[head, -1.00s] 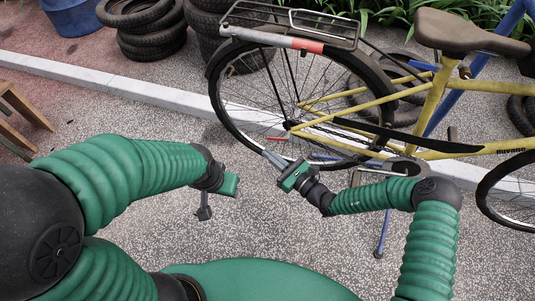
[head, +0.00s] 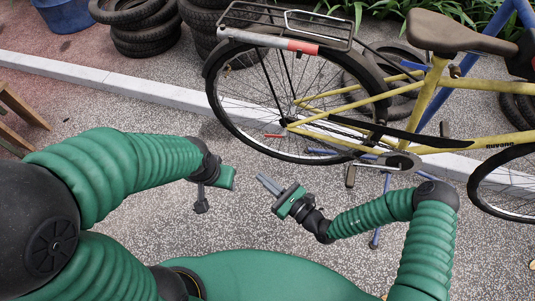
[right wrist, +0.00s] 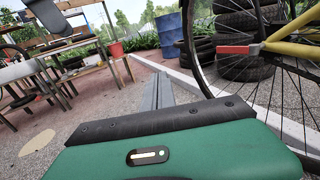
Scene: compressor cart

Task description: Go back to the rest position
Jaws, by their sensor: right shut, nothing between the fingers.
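My right gripper (head: 263,180) shows in the head view over the paving, below the rear wheel of the bicycle (head: 335,113). Its two grey fingers lie together and point up and left, with nothing between them. They also show shut in the right wrist view (right wrist: 158,92). Clear paving shows between them and the tyre in the head view. My left gripper (head: 227,178) is left of the right one, over the paving.
The yellow bicycle stands across the upper right, its pedal area near my right forearm. A pale kerb (head: 130,85) runs behind. Stacked tyres (head: 148,28) and a blue barrel (head: 66,15) stand at the back. A wooden stool (head: 20,110) is at far left. Paving around both grippers is clear.

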